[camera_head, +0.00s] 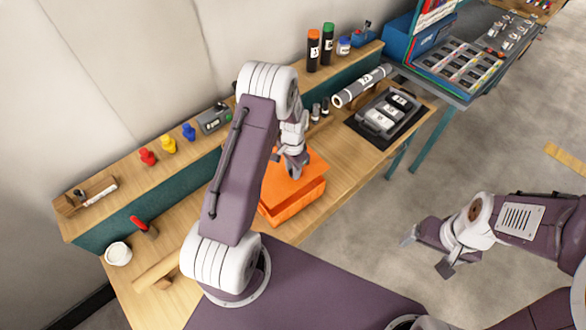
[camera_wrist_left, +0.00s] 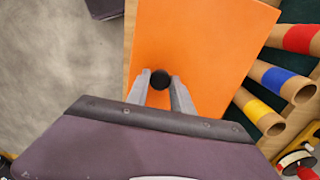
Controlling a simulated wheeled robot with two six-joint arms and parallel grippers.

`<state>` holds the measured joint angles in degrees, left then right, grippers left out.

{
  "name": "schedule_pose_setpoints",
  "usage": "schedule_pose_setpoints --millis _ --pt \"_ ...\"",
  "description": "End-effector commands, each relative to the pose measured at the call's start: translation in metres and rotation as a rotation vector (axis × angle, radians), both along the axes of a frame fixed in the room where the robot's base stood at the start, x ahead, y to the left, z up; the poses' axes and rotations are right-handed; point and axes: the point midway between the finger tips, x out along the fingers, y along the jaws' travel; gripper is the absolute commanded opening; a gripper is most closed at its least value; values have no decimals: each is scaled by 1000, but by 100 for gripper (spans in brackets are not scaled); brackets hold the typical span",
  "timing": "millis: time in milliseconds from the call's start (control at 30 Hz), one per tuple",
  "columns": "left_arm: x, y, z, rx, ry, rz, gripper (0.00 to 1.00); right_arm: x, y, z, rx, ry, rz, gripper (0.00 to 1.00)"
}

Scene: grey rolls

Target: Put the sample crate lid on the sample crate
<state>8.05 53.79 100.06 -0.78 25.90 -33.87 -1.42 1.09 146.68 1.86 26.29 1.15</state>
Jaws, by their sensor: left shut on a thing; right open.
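The orange sample crate (camera_head: 292,204) stands on the wooden bench, partly hidden by my left arm. The flat orange sample crate lid (camera_head: 313,165) is over it; in the head view I cannot tell whether it rests on the crate or is held just above. In the left wrist view the lid (camera_wrist_left: 205,45) fills the middle, with a round black knob (camera_wrist_left: 160,79) between the fingers. My left gripper (camera_head: 293,173) is shut on that knob; its fingers also show in the wrist view (camera_wrist_left: 160,92). My right gripper (camera_head: 427,254) is open and empty over the floor at right.
A black tray (camera_head: 386,118) with a grey case lies right of the crate, near a long grey roll (camera_head: 361,86). Cardboard tubes with red, blue and yellow bands (camera_wrist_left: 278,80) lie close beside the lid. A white roll (camera_head: 118,253) is at far left.

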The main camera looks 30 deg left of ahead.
Motion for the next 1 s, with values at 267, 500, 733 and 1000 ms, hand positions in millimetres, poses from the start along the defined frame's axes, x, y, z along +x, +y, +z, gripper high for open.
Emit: schedule_pose_setpoints --millis 267,500,733,1000 --pt "0 0 -37 0 -1 0 0 0 0 -31 0 0 0 85" --pt "0 0 -66 0 0 0 0 0 0 -54 0 0 0 85" --pt "0 0 -77 0 -1 0 0 0 0 -61 0 0 0 85" --pt "0 0 -75 0 -1 0 0 0 0 -60 0 0 0 85"
